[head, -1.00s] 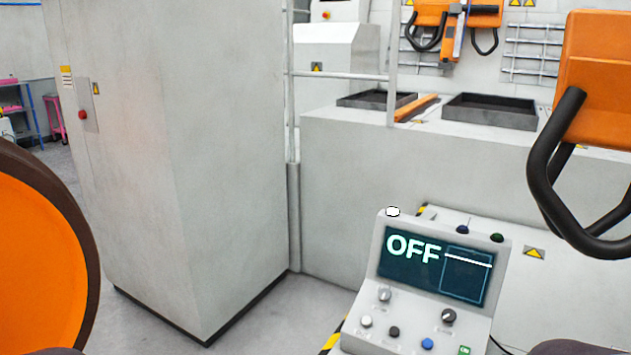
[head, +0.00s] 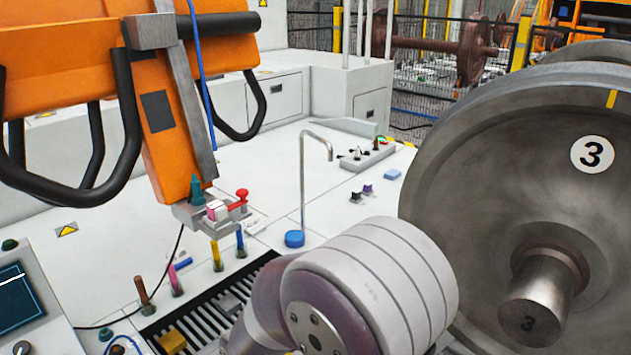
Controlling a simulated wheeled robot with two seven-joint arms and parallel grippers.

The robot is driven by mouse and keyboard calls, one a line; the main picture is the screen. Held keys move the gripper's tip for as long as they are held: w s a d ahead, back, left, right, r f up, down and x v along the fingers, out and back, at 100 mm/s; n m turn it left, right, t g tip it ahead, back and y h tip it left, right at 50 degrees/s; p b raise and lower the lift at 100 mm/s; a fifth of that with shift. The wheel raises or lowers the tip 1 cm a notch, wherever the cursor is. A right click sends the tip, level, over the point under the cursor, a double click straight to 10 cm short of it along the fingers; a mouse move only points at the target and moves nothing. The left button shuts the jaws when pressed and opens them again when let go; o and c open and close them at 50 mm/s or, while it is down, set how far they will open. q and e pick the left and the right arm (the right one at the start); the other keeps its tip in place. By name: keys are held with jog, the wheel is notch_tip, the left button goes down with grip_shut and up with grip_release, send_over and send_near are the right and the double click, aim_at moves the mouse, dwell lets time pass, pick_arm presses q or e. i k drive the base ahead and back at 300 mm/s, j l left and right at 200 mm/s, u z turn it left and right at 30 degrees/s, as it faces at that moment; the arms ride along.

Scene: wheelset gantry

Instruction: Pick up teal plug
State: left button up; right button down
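The teal plug (head: 197,190) is a small cone-like piece. It stands upright on a grey metal block (head: 196,214) at the lower end of the orange hanging unit, left of centre in the head view. A red piece (head: 242,196) and a pink piece are on or beside the same block. A link of one of my arms rises from the bottom middle, to the right of and nearer than the plug. Neither of my grippers shows in this view, and nothing of mine touches the plug.
A large wheel (head: 420,170) marked 3 fills the right side. Coloured pegs, including a yellow one (head: 217,256), stand by a slotted grate (head: 200,322). A bent metal rod (head: 303,185) rises from the white table. Black handles (head: 130,140) hang at left.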

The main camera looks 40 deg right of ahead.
aim_at(196, 192)
jog(key=z, duration=0.8)
